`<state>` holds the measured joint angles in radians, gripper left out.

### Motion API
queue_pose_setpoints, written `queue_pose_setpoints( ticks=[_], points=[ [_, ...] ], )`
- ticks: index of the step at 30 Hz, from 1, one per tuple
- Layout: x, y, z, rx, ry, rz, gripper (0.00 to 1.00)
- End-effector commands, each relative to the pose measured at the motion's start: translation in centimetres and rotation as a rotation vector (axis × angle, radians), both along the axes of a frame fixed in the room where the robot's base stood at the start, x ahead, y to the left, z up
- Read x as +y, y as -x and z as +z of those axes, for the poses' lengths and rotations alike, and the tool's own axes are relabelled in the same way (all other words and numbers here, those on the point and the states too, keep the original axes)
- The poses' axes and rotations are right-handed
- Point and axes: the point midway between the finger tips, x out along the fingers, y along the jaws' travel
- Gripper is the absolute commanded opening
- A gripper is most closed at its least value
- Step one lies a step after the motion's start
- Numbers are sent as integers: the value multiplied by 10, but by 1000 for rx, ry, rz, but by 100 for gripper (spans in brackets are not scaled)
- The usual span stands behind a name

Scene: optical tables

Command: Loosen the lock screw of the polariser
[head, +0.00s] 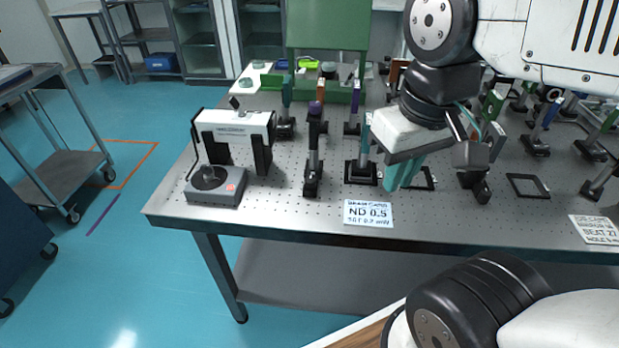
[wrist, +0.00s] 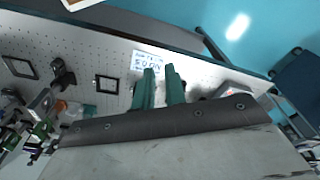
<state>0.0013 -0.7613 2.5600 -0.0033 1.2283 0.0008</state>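My gripper (head: 405,175) hangs over the front part of the optical table (head: 270,205), right of the middle posts. Its two green fingers also show in the wrist view (wrist: 161,72), apart with a gap between them. I see nothing held in the gap. Several post-mounted optics stand on the table, among them a dark mount with a purple top (head: 314,150) and a teal-topped mount (head: 362,160) just left of my gripper. I cannot tell which one is the polariser. No lock screw can be made out, and my arm hides part of the table.
A white bridge-shaped device (head: 234,125) and a grey box with a round dial (head: 215,186) stand at the left. A printed card (head: 368,213) lies at the front edge. Empty black frames (head: 528,186) and crowded mounts are at the right.

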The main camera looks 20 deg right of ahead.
Motion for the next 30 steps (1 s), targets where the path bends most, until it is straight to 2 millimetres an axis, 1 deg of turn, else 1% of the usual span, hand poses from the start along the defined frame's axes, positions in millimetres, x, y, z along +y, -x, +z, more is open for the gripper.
queue_pose_setpoints(
  ticks=[1, 2, 3, 5, 8, 11, 14, 21, 24, 26, 27, 28, 30],
  points=[
    [0, -1, -1, 8, 0, 2, 28],
    [1, -1, -3, 17, 0, 4, 36],
    [1, -3, -6, 34, 0, 6, 47],
    [1, -7, -12, 70, 0, 12, 48],
    [3, -24, -21, 139, 1, 22, 48],
    [6, -51, -33, 193, 2, 12, 48],
    [11, -83, -47, 227, 4, -15, 48],
    [23, -163, -94, 250, 9, -129, 48],
    [28, -191, -110, 231, 7, -184, 48],
    [30, -207, -117, 209, 3, -219, 48],
    [31, -219, -119, 187, -2, -247, 48],
    [32, -229, -116, 155, -10, -275, 48],
    [32, -237, -113, 116, -20, -317, 48]
  ],
)
